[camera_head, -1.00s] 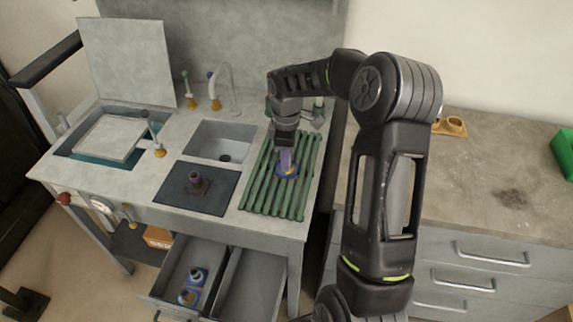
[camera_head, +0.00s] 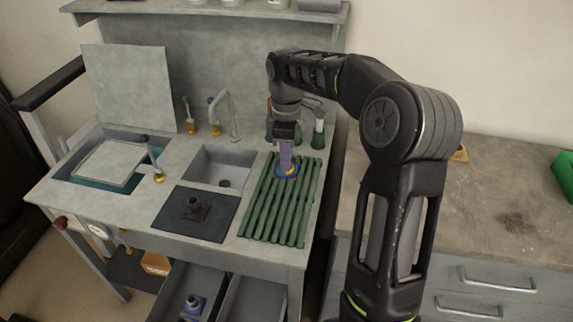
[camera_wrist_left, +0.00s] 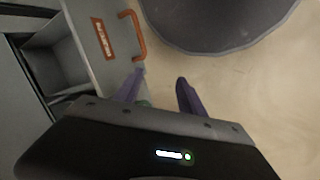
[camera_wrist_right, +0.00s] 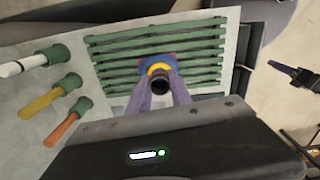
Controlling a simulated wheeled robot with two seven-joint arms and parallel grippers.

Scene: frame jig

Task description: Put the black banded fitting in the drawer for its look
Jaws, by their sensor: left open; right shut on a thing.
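My right gripper (camera_head: 286,150) is shut on a fitting (camera_head: 288,172) with a blue base and a yellow band. It points down over the green slatted rack (camera_head: 262,222); a gap under the fitting is hard to judge. In the right wrist view the fitting (camera_wrist_right: 159,80) shows a black open neck between the fingers. A dark fitting (camera_head: 194,204) with a square base stands on the dark mat (camera_head: 215,226). An open drawer (camera_head: 172,290) below the worktop holds a blue fitting (camera_head: 193,307).
A second open compartment (camera_head: 250,300) lies right of the drawer. A sink (camera_head: 222,168), faucet and small bottles stand behind. Green-based holders with white, yellow and orange handles (camera_wrist_right: 40,102) stand beside the rack. A drawer unit (camera_head: 490,285) is at the right.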

